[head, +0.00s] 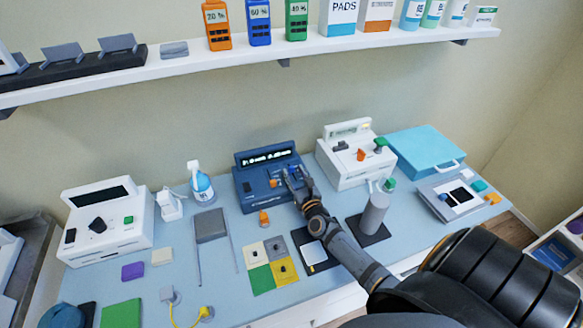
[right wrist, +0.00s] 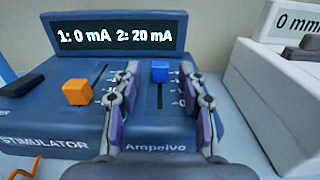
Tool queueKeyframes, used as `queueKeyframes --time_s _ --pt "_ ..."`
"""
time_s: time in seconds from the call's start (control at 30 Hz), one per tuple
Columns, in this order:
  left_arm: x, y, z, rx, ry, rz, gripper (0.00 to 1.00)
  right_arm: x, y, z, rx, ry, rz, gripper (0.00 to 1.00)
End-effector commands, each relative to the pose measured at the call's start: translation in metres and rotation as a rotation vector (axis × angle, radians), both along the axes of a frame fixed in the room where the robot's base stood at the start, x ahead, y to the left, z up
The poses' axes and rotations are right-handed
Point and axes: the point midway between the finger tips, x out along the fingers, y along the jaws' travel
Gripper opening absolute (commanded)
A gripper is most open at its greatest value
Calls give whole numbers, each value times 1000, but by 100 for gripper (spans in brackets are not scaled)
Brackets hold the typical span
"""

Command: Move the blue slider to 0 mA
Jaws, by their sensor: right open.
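The dark blue stimulator (head: 262,187) stands at the back middle of the table. In the right wrist view its display (right wrist: 115,37) reads "1: 0 mA 2: 20 mA". The blue slider (right wrist: 159,71) sits at the far end of its slot on the sloping top. The orange slider (right wrist: 77,92) sits nearer the front, to the left. My right gripper (head: 296,176) is over the stimulator's right part. In the right wrist view its open fingers (right wrist: 160,88) stand either side of the blue slider's slot, with a gap to the slider on both sides. My left gripper is not in view.
A white device (head: 355,160) stands close on the right of the stimulator, and another (head: 108,222) at the left. A spray bottle (head: 201,184) is to its left. A grey cylinder (head: 375,213) stands near my right arm. A shelf (head: 240,56) runs above.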

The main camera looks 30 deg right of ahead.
Motion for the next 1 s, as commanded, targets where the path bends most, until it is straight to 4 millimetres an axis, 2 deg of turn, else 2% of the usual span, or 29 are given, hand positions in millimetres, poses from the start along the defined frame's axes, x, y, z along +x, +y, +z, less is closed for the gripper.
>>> queueKeyframes --time_s 0.1,0.2,0.53,0.83,1.0 --pt "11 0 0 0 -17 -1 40 19 -5 0 0 -1 -1 42" --pt "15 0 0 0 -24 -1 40 28 -7 0 -1 0 0 42" --pt "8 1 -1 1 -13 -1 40 31 -7 -1 0 1 0 40" --pt "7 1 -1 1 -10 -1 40 31 -7 0 0 1 0 0" --pt "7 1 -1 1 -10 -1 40 31 -7 0 0 1 0 0"
